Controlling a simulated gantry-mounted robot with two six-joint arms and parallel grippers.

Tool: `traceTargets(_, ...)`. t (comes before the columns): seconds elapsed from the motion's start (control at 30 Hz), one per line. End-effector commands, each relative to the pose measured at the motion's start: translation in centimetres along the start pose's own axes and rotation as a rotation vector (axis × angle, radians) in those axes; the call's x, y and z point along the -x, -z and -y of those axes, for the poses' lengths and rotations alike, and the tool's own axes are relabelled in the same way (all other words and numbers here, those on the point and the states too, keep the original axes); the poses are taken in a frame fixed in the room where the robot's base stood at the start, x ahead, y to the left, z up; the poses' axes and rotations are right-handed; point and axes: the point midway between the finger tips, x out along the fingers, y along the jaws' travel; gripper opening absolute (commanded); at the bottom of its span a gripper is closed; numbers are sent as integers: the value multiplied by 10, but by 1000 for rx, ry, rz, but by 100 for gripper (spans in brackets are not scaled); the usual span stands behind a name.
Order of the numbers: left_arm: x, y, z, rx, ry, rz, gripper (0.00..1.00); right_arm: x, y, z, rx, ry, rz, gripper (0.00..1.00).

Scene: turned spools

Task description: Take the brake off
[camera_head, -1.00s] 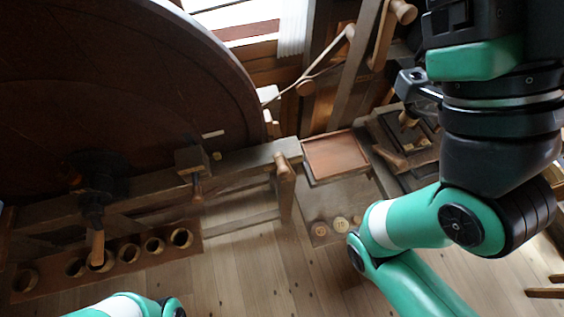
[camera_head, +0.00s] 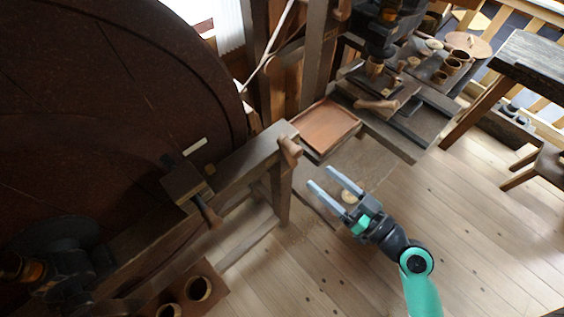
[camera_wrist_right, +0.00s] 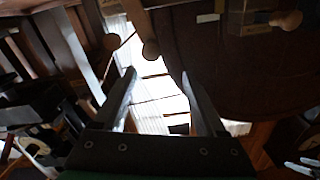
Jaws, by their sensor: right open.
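The great dark wheel (camera_head: 100,110) fills the left of the head view; its rim also shows in the wrist view (camera_wrist_right: 250,75). A wooden block (camera_head: 185,184) with a turned handle (camera_head: 207,211) sits on the beam against the wheel's face; it looks like the brake, but I cannot tell whether it presses on the wheel. The block shows at the wrist view's top (camera_wrist_right: 250,15). My right gripper (camera_head: 321,179) is open and empty, to the right of the block and apart from it. My left gripper is not in the head view.
A wooden peg (camera_head: 290,151) stands at the beam's end, close left of my right gripper. A reddish tray (camera_head: 326,127) lies behind it. Cups (camera_head: 197,289) stand in a rack at bottom left. A worktable (camera_head: 540,58) stands at right. The floor (camera_head: 480,220) is open.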

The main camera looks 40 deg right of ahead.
Motion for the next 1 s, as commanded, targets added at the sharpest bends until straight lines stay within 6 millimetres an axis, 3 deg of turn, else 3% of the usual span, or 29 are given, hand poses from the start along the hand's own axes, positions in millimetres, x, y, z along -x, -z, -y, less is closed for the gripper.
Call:
traceTargets(0.03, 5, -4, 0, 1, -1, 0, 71, 5, -10, -8, -8, -24, 7, 74)
traceTargets(0.27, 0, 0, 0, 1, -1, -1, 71, -3, -3, -9, -4, -25, 3, 74)
traceTargets(0.7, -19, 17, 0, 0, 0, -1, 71, -91, -2, -10, -3, -23, 2, 74)
traceTargets(0.83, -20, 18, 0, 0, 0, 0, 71, -107, -4, -11, -4, -25, 1, 74)
traceTargets(1.0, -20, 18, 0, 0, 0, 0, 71, -113, -5, -12, -3, -27, 2, 74)
